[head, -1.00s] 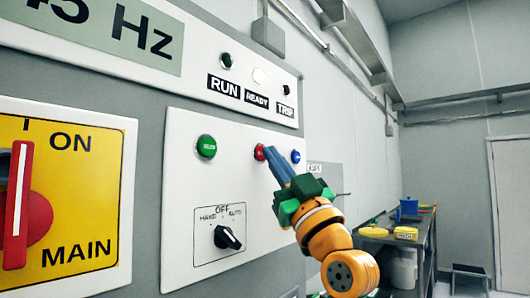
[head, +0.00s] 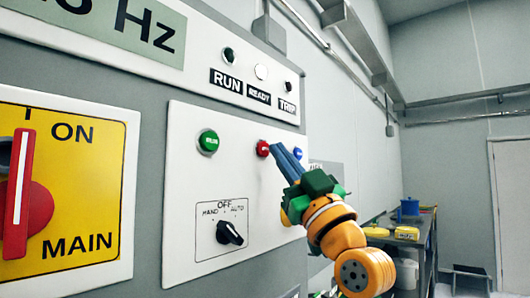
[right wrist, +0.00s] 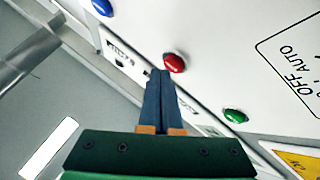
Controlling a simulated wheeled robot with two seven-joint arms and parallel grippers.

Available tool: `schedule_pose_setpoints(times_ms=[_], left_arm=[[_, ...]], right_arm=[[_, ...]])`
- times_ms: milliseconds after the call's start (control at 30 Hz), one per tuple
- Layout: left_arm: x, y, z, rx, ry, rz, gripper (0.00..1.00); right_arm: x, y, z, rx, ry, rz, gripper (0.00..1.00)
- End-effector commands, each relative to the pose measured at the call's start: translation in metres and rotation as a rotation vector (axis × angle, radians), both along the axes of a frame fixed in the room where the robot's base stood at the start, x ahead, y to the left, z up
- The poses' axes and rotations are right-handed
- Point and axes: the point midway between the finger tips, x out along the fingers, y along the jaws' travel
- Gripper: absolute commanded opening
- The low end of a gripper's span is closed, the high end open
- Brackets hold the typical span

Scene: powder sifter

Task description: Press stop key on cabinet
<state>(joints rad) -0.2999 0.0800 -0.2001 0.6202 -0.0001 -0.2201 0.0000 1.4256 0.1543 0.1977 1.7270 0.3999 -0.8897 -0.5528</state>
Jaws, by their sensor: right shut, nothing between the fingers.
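The red key (head: 263,149) sits on the white panel (head: 180,195) of the cabinet, between the green key (head: 208,142) and the blue key (head: 297,153). Its lettering is too small to read. My right gripper (head: 271,148) is shut and empty, its blue fingertips just right of the red key in the head view. In the right wrist view the red key (right wrist: 174,63) lies just beyond the fingertips (right wrist: 159,74), with a small gap seeming to show. My left gripper is not in view.
A black selector switch (head: 229,233) is below the keys. The yellow main switch plate (head: 60,185) with a red handle is at left. RUN, READY and TRIP lamps (head: 261,72) are above. A dark table (head: 415,245) stands at the back right.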

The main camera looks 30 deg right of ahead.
Motion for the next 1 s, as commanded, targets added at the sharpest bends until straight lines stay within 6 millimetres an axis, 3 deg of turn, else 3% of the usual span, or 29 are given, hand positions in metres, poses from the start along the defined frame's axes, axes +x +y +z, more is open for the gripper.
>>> schedule_pose_setpoints(times_ms=[167, 667, 1000], left_arm=[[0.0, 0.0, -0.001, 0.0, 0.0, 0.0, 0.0], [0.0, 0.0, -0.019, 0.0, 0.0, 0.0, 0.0], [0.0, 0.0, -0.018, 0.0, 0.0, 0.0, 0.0]], right_arm=[[-0.001, -0.001, 0.0, 0.001, -0.001, 0.0, 0.0], [-0.044, -0.018, 0.0, 0.001, -0.003, -0.001, 0.0], [-0.046, -0.019, 0.001, 0.001, -0.001, 0.001, 0.0]])
